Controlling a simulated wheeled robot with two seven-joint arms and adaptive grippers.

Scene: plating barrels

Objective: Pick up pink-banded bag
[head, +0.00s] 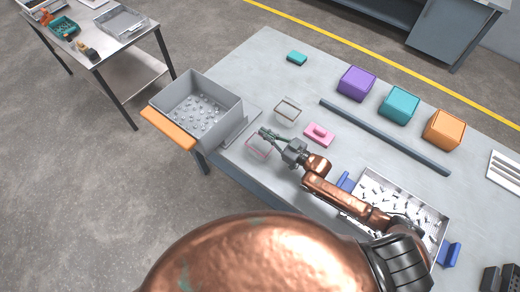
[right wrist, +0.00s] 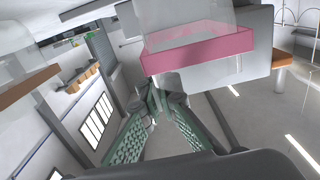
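The pink-banded bag (head: 259,148) is a small clear bag with a pink band, near the left edge of the table in the head view. In the right wrist view its pink band (right wrist: 198,50) shows large, just beyond my fingertips. My right gripper (head: 264,132) is right by the bag, its fingers crossing the bag's upper edge in the head view. In the right wrist view its green fingers (right wrist: 163,88) converge close together at the band's edge. I cannot tell whether they pinch the bag. My left gripper is not in view.
A brown-banded clear bag (head: 288,111) stands close behind. A pink lidded piece (head: 319,133) lies to the right. A grey bin (head: 222,85) of small parts is at left, and a metal tray (head: 443,213) lies under my right arm. A dark bar (head: 385,137) crosses the table.

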